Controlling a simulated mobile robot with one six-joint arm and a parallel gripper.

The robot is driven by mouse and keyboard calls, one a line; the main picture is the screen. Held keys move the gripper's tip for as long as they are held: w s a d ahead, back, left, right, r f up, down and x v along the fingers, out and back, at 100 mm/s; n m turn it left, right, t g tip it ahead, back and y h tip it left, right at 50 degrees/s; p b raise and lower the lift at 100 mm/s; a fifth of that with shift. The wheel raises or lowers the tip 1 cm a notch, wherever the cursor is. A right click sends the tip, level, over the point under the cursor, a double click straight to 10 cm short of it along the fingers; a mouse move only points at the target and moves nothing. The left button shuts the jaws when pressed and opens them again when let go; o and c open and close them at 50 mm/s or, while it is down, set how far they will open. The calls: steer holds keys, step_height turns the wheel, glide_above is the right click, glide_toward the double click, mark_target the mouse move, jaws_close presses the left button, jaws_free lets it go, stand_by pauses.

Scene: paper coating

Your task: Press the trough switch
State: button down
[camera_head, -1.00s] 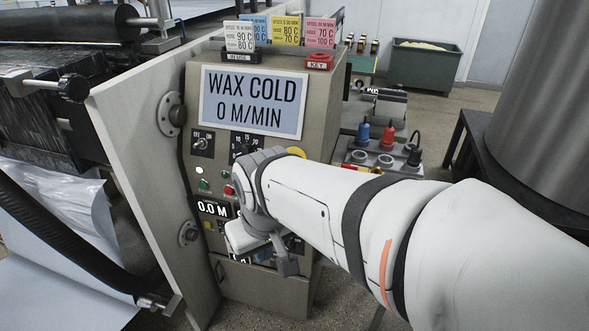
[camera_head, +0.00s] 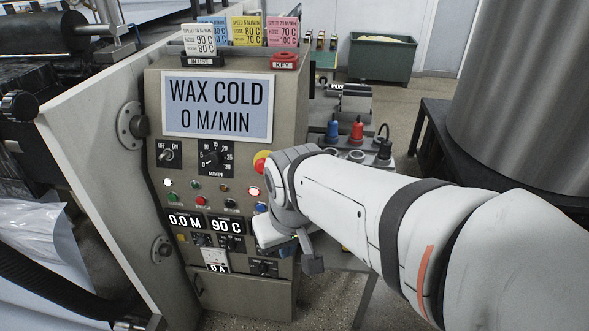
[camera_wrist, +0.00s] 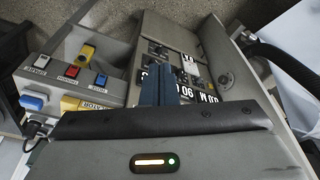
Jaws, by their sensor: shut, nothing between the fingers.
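The grey control panel (camera_head: 219,174) stands in the middle of the head view. Several small switches sit on its lower part, including a lower right one (camera_head: 264,268) and a lower left one (camera_head: 203,240). Their labels are too small to read, so I cannot tell which is the trough switch. In the wrist view the panel (camera_wrist: 164,31) appears turned, beyond my gripper (camera_wrist: 157,72). The dark blue fingers are shut and empty, and cover part of the panel.
The display (camera_head: 217,105) reads WAX COLD, 0 M/MIN. Readouts show 0.0 M and 90 C. A large metal drum (camera_head: 530,95) stands further right.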

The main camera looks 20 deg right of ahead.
steer(key=s+d+f+n+g+h+b, duration=0.1)
steer(key=d+f+n+g+h+b, duration=0.3)
steer(key=f+n, duration=0.3)
steer(key=s+d+f+n+g+h+b, duration=0.2)
steer(key=d+f+n+g+h, duration=0.25)
steer(key=d+f+n, duration=0.3)
steer(key=w+f+n+t+h+b, duration=0.2)
steer(key=w+f+n+t+h, duration=0.3)
steer(key=n, duration=0.6)
steer(key=w+d+f+n+t+h+b, duration=0.1)
steer(key=w+f+n+t+h, duration=0.4)
steer(key=n, duration=0.7)
steer(key=shift+w+d+b, duration=0.2)
steer(key=shift+w+b, duration=0.55)
steer(key=shift+b, duration=0.15)
steer(key=w+x, duration=0.2)
steer(key=x, duration=1)
steer(key=shift+w+r+b, duration=0.25)
steer(key=shift+w+b, duration=0.05)
steer(key=shift+w, duration=0.2)
